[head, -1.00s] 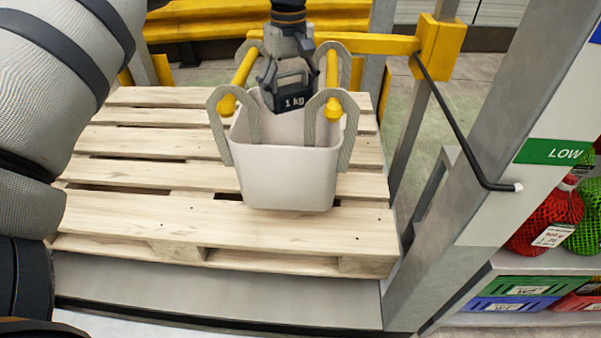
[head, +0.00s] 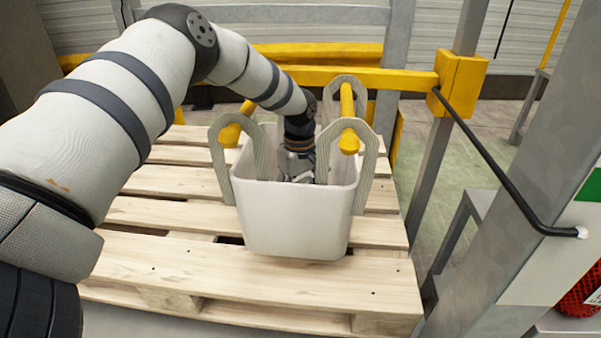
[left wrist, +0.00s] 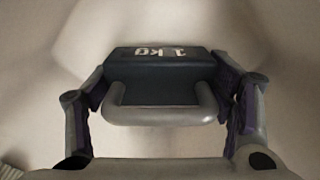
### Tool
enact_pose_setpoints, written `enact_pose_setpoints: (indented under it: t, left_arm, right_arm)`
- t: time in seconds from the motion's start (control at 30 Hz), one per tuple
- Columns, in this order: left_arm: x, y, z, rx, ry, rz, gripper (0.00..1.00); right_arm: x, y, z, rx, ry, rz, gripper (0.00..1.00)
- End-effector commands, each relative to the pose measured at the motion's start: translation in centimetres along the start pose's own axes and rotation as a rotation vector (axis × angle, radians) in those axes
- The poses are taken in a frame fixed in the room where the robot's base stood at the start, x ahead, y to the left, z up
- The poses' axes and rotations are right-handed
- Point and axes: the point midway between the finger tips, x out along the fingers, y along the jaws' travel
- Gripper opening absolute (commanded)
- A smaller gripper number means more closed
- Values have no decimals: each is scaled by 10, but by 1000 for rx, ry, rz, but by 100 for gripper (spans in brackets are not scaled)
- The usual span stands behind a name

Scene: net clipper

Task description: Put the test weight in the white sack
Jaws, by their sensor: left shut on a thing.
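The white sack (head: 293,222) hangs open by its loops from two yellow prongs above the wooden pallet. My left gripper (head: 300,176) reaches down into the sack's mouth, and its fingertips are hidden behind the front wall in the head view. In the left wrist view my left gripper (left wrist: 165,112) is shut on the test weight (left wrist: 160,72), a dark block marked 1 kg with a grey handle. The sack's pale inside (left wrist: 285,40) surrounds the weight there. I cannot tell whether the weight touches the bottom. My right gripper is not in view.
The wooden pallet (head: 180,270) lies under and around the sack. A yellow bar (head: 385,77) runs behind it to a grey post. A black bent rod (head: 510,185) stands out at the right. A red net bag (head: 580,293) shows at the lower right edge.

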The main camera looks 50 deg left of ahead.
Motion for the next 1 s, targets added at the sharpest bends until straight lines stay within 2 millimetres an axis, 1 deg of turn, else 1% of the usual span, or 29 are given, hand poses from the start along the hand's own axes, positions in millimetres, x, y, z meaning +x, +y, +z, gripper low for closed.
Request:
enact_pose_setpoints:
  t: [0.2,0.23,0.47,0.57,0.6,0.67,1.0]
  left_arm:
    - [32,0,0,1,1,-1,14]
    - [35,0,0,1,2,-1,14]
    - [34,1,0,1,1,2,14]
    - [37,1,0,1,0,1,14]
    - [38,0,0,1,-1,-1,81]
    - [37,0,0,1,-1,-1,95]
    - [36,0,0,2,0,-1,95]
  right_arm:
    - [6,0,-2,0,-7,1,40]
    - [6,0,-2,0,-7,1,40]
    - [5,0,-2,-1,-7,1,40]
    - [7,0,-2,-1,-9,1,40]
    - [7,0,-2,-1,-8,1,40]
    - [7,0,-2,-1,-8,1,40]
    - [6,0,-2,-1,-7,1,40]
